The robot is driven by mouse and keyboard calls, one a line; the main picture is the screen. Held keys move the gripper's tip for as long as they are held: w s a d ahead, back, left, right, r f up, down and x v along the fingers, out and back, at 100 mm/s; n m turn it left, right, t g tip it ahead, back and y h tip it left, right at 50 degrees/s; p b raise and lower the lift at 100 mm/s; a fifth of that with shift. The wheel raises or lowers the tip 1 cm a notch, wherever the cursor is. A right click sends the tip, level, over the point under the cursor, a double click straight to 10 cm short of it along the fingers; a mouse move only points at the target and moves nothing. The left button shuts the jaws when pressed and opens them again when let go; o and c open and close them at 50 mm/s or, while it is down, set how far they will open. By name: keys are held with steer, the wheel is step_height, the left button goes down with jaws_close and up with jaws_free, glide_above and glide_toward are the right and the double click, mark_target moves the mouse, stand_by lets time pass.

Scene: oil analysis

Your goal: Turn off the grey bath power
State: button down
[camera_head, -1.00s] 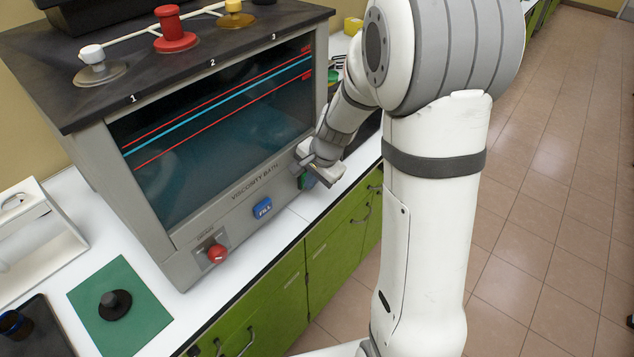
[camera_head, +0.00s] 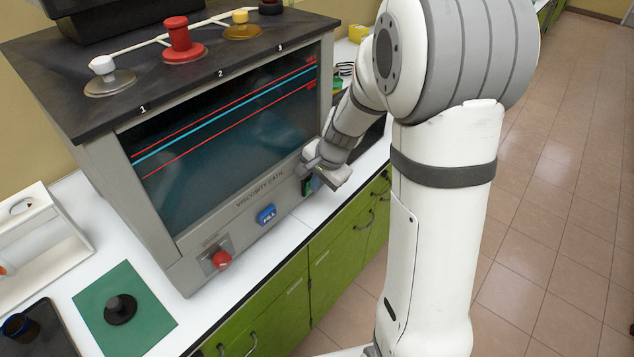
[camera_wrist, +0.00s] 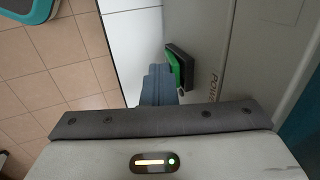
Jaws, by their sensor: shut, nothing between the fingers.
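The grey viscosity bath (camera_head: 190,262) stands on the white counter, with a dark window above its front panel. Its green power switch (camera_head: 307,187) is at the right end of that panel, partly hidden by my gripper (camera_head: 325,180). In the wrist view the switch (camera_wrist: 180,66) is a green rocker in a dark frame, beside lettering that starts "PO". My gripper's blue-grey fingers (camera_wrist: 158,84) are shut and empty, with their tips right beside the switch. I cannot tell if they touch it. The switch's on or off position is unclear.
A blue FILL button (camera_head: 266,214) and a red knob (camera_head: 221,259) are on the same panel. Red, white and yellow stoppers stand on the bath's dark top (camera_head: 130,55). A green mat (camera_head: 150,310) with a black piece lies at the front left. Tiled floor (camera_head: 560,200) is open on the right.

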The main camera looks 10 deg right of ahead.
steer(key=shift+s+d+f, duration=0.1)
steer(key=shift+d+f, duration=0.05)
steer(key=shift+s+d+f+b, duration=0.2)
steer(key=shift+s+d+b, duration=0.25)
steer(key=shift+s+b, duration=0.05)
steer(key=shift+s+d+f+b, duration=0.2)
steer(key=shift+s+d+b, duration=0.2)
steer(key=shift+s+b, duration=0.1)
steer(key=s+d+r, duration=0.4)
steer(key=s+r, duration=0.2)
steer(key=r, duration=0.2)
steer(key=shift+d+r, duration=0.1)
steer(key=s+a+r+n+h, duration=0.1)
steer(key=s+a+n, duration=0.1)
steer(key=s+n, duration=0.3)
steer(key=s+a+r+n+h, duration=0.1)
steer(key=s+a+r+n, duration=0.1)
steer(key=s+n, duration=0.3)
steer(key=s, duration=0.4)
steer(key=shift+s+n, duration=0.3)
steer(key=shift+s, duration=0.1)
